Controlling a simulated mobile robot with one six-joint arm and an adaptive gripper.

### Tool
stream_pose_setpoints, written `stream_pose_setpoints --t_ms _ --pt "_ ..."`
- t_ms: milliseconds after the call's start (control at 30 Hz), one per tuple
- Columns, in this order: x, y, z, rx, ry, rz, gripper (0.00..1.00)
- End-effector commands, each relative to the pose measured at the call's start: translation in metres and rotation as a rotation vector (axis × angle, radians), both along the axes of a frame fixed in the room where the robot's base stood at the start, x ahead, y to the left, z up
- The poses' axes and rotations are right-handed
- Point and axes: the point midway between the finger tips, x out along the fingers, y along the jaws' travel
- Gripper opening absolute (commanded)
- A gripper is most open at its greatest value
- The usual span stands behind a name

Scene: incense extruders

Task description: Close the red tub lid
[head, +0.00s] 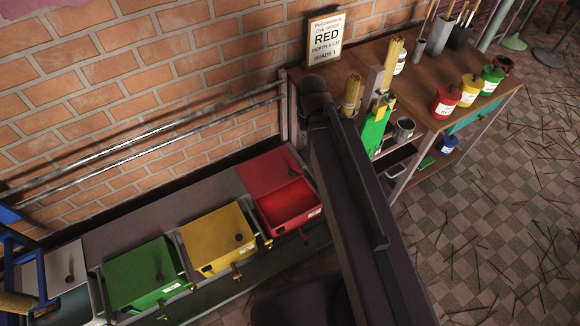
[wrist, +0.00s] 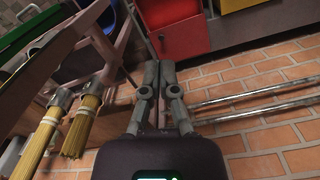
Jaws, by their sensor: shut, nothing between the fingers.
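The red tub (head: 289,204) stands at the right end of the row of tubs in the head view, with its red interior showing. Its red lid (head: 262,171) is raised at the back, on the wall side, so the tub is open. In the wrist view the red lid (wrist: 187,40) with a small dark knob shows at the top middle. My gripper (wrist: 158,66) is shut and empty, its fingertips just below the lid in that picture. I cannot tell whether they touch it. In the head view my arm hides the fingers.
A yellow tub (head: 219,240) and a green tub (head: 145,273) stand left of the red one, lids down. Metal rails (head: 150,146) run along the brick wall.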

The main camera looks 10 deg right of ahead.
Motion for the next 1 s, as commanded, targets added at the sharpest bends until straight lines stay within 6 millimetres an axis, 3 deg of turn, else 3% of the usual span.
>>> stream_pose_setpoints --t_ms 167,367,1000 --pt "0.003 0.000 -0.005 0.000 -0.002 0.000 0.00" --pt "0.013 0.000 -0.025 0.001 -0.014 0.002 0.00" --pt "0.086 -0.002 -0.147 0.006 -0.093 0.018 0.00"
